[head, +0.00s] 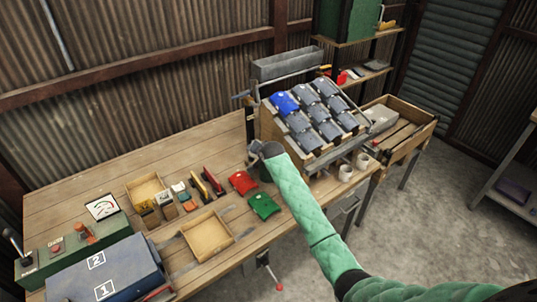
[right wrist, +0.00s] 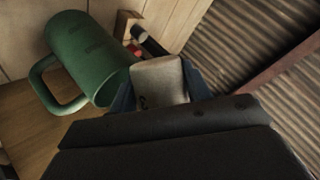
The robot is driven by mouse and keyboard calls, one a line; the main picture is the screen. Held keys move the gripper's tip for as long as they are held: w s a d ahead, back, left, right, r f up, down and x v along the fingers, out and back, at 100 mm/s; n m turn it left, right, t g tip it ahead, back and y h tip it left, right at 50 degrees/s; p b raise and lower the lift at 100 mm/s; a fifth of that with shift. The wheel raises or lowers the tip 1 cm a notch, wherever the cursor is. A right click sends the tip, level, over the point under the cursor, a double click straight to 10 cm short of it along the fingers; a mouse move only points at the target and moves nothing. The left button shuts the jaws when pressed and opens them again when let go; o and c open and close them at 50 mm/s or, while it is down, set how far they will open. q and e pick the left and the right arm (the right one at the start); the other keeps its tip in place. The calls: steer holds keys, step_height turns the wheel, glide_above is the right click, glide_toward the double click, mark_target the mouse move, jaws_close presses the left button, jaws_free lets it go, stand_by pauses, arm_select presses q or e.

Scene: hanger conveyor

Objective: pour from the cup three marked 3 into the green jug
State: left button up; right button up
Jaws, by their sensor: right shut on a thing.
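My right gripper (right wrist: 158,85) is shut on a pale cup (right wrist: 157,76). A dark mark shows on the cup's side, partly cut off, so I cannot read it fully. The green jug (right wrist: 88,52), with its handle on the left, is just beside the cup in the right wrist view. The cup overlaps the jug's edge there; I cannot tell whether they touch or whether anything flows. In the head view my right gripper (head: 257,148) is over the bench near the rack, and the held cup and most of the jug are hidden. My left gripper is not in view.
Two white cups (head: 345,172) stand at the bench's right front. A sloped rack of dark bins (head: 312,112) is behind them. Red (head: 243,182) and green (head: 263,205) pieces and a wooden tray (head: 207,237) lie left of my arm.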

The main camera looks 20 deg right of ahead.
steer(key=shift+r+m+g+y+p, duration=0.1)
steer(key=shift+m+g+y+p, duration=0.35)
steer(key=shift+y+p, duration=0.35)
stand_by(0.7)
steer(key=shift+m+y+p, duration=0.5)
steer(key=shift+m+y, duration=0.05)
steer(key=shift+y, duration=0.05)
stand_by(0.7)
steer(key=shift+f+g, duration=0.2)
steer(key=shift+g, duration=0.05)
steer(key=shift+m+y, duration=0.3)
steer(key=shift+d+f+y, duration=0.1)
steer(key=shift+y, duration=0.2)
stand_by(0.4)
steer(key=shift+d+f+m+y, duration=0.1)
steer(key=shift+m+y, duration=0.3)
steer(key=shift+m, duration=0.1)
steer(key=shift+g, duration=0.3)
